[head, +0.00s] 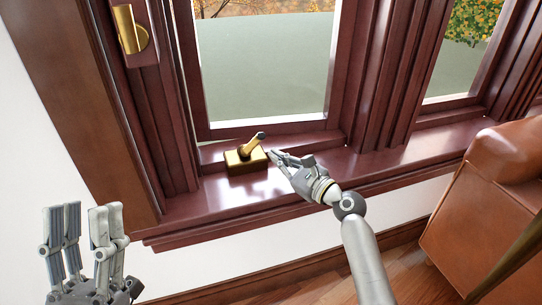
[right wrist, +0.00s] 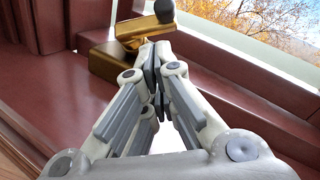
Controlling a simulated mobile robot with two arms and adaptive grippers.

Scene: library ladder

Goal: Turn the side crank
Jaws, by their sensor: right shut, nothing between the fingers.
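The side crank (head: 248,155) is a brass box with a short angled arm and a dark knob, mounted on the dark red window sill. It also shows at the top of the right wrist view (right wrist: 128,48), with its knob at the upper right end. My right gripper (head: 274,154) is shut and empty just right of the crank in the head view. In the right wrist view its fingertips (right wrist: 150,50) overlap the crank's base; I cannot tell whether they touch it. My left gripper (head: 84,210) is open and empty at the lower left, far from the crank.
The window sill (head: 400,155) runs along below the window panes, clear to the right of the crank. A brass fitting (head: 128,30) sits on the frame at the upper left. A brown leather chair (head: 485,205) stands at the right. White wall lies below the sill.

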